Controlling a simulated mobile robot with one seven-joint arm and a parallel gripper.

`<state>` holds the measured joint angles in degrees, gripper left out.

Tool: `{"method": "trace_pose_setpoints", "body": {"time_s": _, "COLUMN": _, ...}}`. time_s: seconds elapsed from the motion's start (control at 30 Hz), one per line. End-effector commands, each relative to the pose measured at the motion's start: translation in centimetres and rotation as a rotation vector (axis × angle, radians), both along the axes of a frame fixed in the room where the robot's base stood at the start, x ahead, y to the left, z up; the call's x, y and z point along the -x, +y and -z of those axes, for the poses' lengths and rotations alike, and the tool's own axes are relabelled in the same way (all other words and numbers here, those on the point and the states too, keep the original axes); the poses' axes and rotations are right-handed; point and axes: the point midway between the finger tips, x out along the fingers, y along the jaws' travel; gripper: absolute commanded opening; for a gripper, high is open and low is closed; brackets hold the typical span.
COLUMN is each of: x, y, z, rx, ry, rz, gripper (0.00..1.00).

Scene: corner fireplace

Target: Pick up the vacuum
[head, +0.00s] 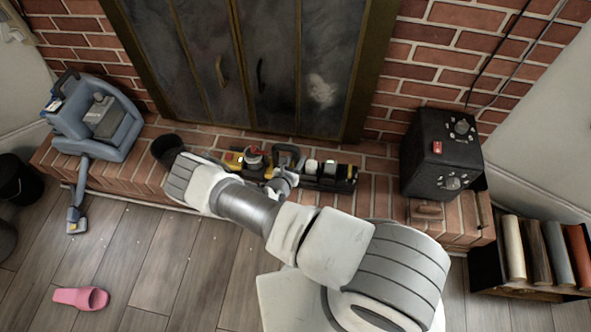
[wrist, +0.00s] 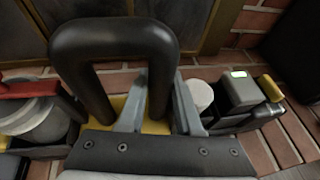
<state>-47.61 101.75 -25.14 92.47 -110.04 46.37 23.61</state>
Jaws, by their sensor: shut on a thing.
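In the wrist view, my gripper (wrist: 158,103) has its two grey fingers either side of the right leg of a black loop handle (wrist: 112,38). It is shut on this handle. The handle rises from a yellow-and-black thing on the brick hearth, perhaps a hand-held vacuum; my palm hides its lower body. In the head view, the handle (head: 289,154) stands among tools at the middle of the hearth, with my gripper (head: 281,182) in front of it. A larger blue-grey vacuum-like machine (head: 122,134) with a hose and nozzle stands at the left, well apart from my gripper.
A red-topped grey container (wrist: 35,120) is close on the left, and a black tool box (head: 345,180) is close on the right. A black cube-shaped box (head: 420,165) stands farther right. A pink slipper (head: 80,298) lies on open floor.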

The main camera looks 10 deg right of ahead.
Motion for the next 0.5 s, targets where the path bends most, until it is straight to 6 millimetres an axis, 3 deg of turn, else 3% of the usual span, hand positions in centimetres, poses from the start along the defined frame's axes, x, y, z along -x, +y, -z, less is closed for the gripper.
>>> {"method": "trace_pose_setpoints", "body": {"time_s": 0.27, "x": -0.2, "y": 0.0, "z": -1.0, "rx": 0.002, "ry": -0.007, "rz": -0.001, "gripper": 0.0}}
{"method": "trace_pose_setpoints", "body": {"time_s": 0.5, "x": -0.2, "y": 0.0, "z": -3.1, "rx": 0.002, "ry": -0.008, "rz": -0.001, "gripper": 0.0}}
